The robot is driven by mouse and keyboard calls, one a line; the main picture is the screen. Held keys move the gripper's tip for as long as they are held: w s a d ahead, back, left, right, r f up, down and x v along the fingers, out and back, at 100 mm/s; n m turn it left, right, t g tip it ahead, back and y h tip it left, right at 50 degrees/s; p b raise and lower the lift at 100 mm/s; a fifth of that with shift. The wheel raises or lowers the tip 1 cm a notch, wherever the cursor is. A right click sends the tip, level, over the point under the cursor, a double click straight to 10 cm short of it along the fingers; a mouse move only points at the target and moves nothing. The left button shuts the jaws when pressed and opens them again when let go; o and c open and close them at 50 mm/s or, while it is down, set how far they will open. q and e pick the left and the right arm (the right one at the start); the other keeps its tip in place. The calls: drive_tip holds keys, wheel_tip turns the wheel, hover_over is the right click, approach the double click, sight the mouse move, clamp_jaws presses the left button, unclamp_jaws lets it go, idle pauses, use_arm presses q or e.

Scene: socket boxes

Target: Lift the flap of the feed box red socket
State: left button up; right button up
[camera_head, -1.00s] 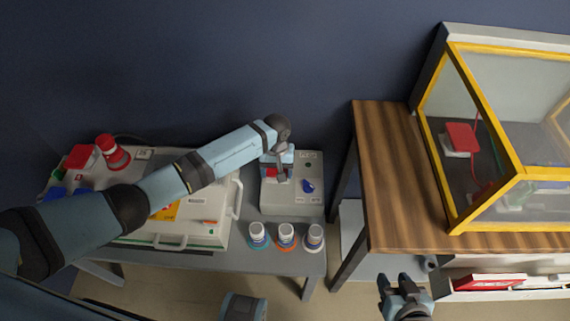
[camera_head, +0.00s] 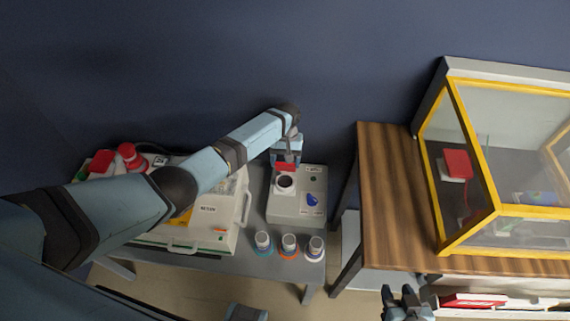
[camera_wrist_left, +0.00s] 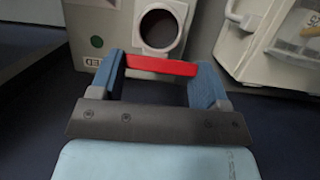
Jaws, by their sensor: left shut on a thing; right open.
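The feed box (camera_head: 310,207) is a light grey box on the grey table. Its red socket flap (camera_head: 287,167) is raised at the back of a round dark socket opening (camera_head: 285,182). My left gripper (camera_head: 286,160) is shut on the red flap, above and behind the opening. In the left wrist view the red flap (camera_wrist_left: 162,65) spans between the two blue fingers, and the open socket (camera_wrist_left: 159,28) shows just beyond it. My right gripper (camera_head: 403,298) is open and empty at the lower edge of the head view, away from the box.
Several white bottles (camera_head: 289,242) stand at the table's front edge. A large pale case (camera_head: 207,232) lies to the left. A wooden table (camera_head: 388,190) with a yellow-framed enclosure (camera_head: 470,240) stands right.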

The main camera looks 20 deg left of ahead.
use_arm(q)
drive_tip(key=shift+w+a+r+g, duration=0.15)
drive_tip(key=shift+w+g, duration=0.15)
drive_tip(key=shift+w, duration=0.3)
drive_tip(key=shift+w+g, duration=0.2)
drive_tip(key=shift+g, duration=0.1)
use_arm(e)
drive_tip(key=shift+w, duration=0.6)
drive_tip(key=shift+f, duration=0.1)
use_arm(q)
drive_tip(key=shift+s, duration=0.1)
